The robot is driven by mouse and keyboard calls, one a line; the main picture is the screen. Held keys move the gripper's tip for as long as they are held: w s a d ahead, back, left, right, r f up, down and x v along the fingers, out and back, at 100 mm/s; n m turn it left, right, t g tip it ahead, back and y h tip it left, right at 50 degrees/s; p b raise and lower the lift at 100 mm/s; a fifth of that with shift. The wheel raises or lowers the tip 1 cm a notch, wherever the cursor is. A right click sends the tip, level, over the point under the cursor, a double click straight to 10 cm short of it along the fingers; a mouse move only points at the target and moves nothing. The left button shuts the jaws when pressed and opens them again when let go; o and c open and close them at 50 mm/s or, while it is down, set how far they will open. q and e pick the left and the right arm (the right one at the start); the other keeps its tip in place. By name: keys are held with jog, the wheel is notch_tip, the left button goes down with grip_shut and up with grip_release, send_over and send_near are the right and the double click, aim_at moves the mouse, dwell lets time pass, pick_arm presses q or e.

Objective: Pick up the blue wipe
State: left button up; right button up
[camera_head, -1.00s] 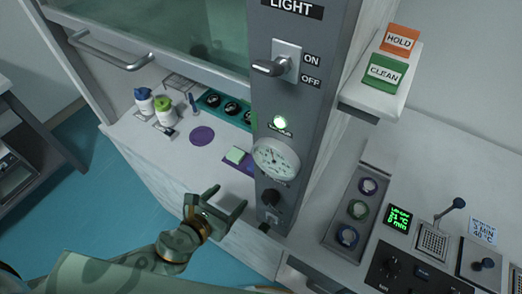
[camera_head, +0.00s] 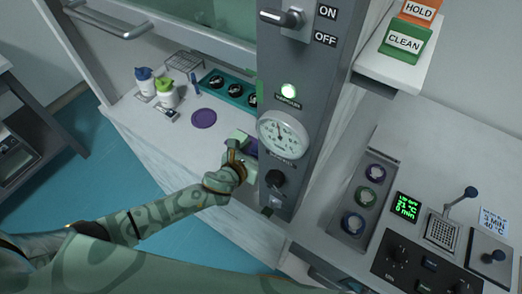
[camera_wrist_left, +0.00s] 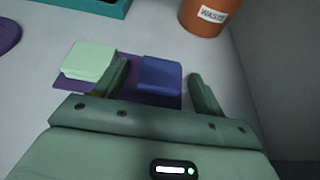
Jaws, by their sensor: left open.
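The blue wipe (camera_wrist_left: 160,74) shows in the left wrist view as a folded dark blue block on a purple mat (camera_wrist_left: 122,94). My left gripper (camera_wrist_left: 160,85) is open, with one finger on each side of the blue wipe and visible space beside it. A pale green wipe (camera_wrist_left: 88,60) lies on the same mat, just left of the left finger. In the head view my left gripper (camera_head: 238,160) reaches over the bench beside the grey control column, and the blue wipe is hidden there. My right gripper is not in view.
An orange waste bin (camera_wrist_left: 207,16) stands beyond the mat. The grey column (camera_head: 290,120) with a gauge stands close to the right of my gripper. Two bottles (camera_head: 157,88), a purple disc (camera_head: 203,118) and a teal tray (camera_head: 230,88) sit further left and back.

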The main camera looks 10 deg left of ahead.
pick_arm(q)
jog(key=c, duration=1)
jog(key=shift+r, duration=0.15)
jog(key=shift+c, duration=0.2)
